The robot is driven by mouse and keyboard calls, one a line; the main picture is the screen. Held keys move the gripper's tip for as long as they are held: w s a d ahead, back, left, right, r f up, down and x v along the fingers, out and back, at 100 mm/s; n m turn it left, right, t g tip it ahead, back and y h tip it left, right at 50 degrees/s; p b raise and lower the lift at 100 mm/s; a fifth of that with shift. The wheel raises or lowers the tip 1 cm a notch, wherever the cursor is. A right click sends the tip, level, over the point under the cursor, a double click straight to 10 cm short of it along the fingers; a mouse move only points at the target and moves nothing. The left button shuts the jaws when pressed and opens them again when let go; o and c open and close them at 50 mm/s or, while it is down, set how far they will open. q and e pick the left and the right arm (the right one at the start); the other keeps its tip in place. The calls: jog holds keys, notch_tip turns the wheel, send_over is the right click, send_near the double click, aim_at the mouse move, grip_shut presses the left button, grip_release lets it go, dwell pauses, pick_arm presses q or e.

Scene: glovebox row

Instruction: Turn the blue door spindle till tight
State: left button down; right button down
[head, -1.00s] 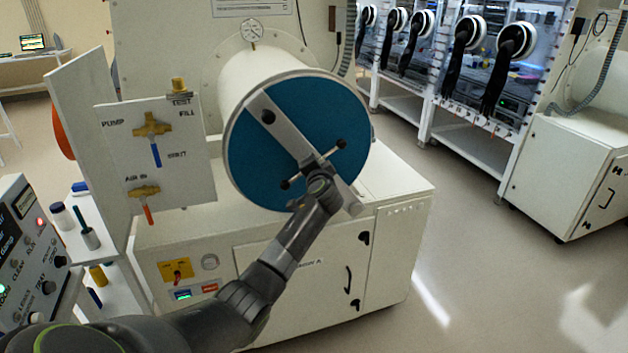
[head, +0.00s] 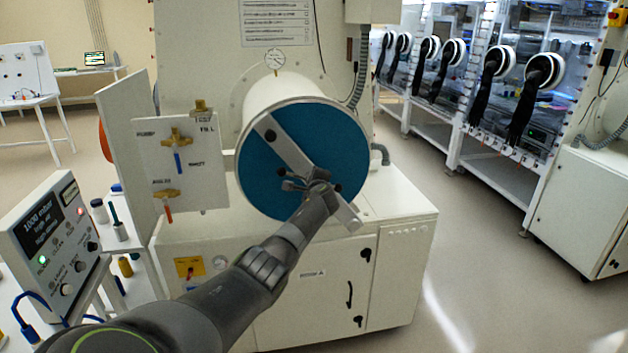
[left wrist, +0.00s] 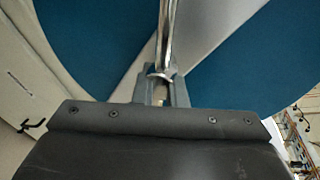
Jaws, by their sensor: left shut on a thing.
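The round blue door (head: 262,170) closes the end of the white cylinder in the head view. A pale strap bar (head: 283,142) crosses it diagonally. The spindle's thin cross handle, with dark knobs (head: 280,172), sits at the middle of the bar. My left gripper (head: 312,183) covers part of the handle. In the left wrist view my left gripper (left wrist: 162,90) is shut on a shiny metal spindle rod (left wrist: 168,35), with the blue door (left wrist: 100,40) behind it. My right gripper is out of view.
A valve panel (head: 190,185) with yellow valves and blue and red levers stands left of the door. A control box (head: 50,235) stands at the left. Open floor (head: 480,280) lies to the right.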

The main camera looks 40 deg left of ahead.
pick_arm(q)
jog(key=shift+m+g, duration=0.3)
jog(key=shift+m, duration=0.4)
jog(key=shift+m+y, duration=0.5)
jog(key=shift+m, duration=0.6)
jog(key=m+g+y+b, duration=0.1)
jog(key=m, duration=0.2)
jog(key=shift+f+m, duration=0.1)
jog(key=shift+m, duration=0.3)
jog(key=m+y+b, duration=0.1)
jog(key=m, duration=0.1)
jog(key=m+b, duration=0.1)
jog(key=m, duration=0.2)
jog(key=shift+s+a+g+y, duration=0.1)
jog(key=shift+g+y, duration=0.3)
jog(key=shift+m+y+b, duration=0.3)
jog(key=shift+m+b, duration=0.35)
jog(key=shift+m, duration=1.25)
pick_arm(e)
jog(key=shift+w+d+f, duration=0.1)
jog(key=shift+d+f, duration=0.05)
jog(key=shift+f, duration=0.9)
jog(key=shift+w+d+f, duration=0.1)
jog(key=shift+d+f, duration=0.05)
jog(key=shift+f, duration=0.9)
pick_arm(q)
jog(key=c, duration=1.5)
grip_release()
jog(key=shift+a, duration=0.1)
jog(key=shift+c, duration=0.2)
